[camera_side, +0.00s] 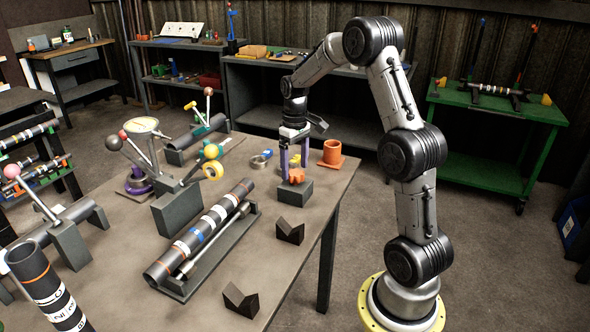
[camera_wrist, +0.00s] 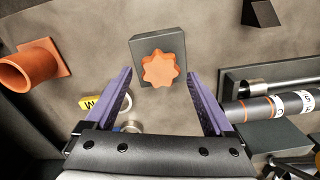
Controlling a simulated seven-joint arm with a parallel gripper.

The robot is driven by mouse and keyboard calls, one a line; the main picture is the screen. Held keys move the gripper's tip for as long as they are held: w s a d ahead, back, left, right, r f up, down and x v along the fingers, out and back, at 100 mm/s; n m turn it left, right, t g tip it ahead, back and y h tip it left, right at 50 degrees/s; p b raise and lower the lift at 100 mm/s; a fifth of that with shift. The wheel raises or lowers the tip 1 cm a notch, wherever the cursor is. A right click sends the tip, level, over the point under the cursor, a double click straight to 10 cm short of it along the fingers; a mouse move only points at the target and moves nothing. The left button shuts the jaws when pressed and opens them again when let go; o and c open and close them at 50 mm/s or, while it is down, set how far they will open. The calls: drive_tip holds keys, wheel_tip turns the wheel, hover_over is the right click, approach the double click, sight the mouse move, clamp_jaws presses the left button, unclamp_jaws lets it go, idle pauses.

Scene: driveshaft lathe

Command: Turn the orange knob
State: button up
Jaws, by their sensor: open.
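The orange knob (camera_side: 297,175) is star-shaped and sits on a dark grey block (camera_side: 294,194) on the table. In the wrist view the knob (camera_wrist: 160,70) shows from above, on the block (camera_wrist: 146,44). My gripper (camera_side: 295,172) points down over the block in the side view. In the wrist view my gripper (camera_wrist: 160,82) has its two purple fingers spread wide, one to each side of the knob, with gaps between. The fingers hold nothing. Whether the fingertips are level with the knob or above it is hard to tell.
An orange pipe flange (camera_side: 332,154) stands behind the block. A yellow-marked part (camera_wrist: 92,103) and a metal ring lie near the left finger in the wrist view. A striped shaft (camera_side: 205,232) lies in a cradle, and dark V-blocks (camera_side: 289,232) stand nearer.

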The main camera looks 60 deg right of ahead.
drive_tip(key=shift+f, duration=0.8)
drive_tip(key=shift+c, duration=0.3)
drive_tip(key=c, duration=1.3)
drive_tip(key=shift+m, duration=0.3)
drive_tip(key=shift+m, duration=2.9)
drive_tip(key=o, duration=1.4)
drive_tip(key=shift+c, duration=0.2)
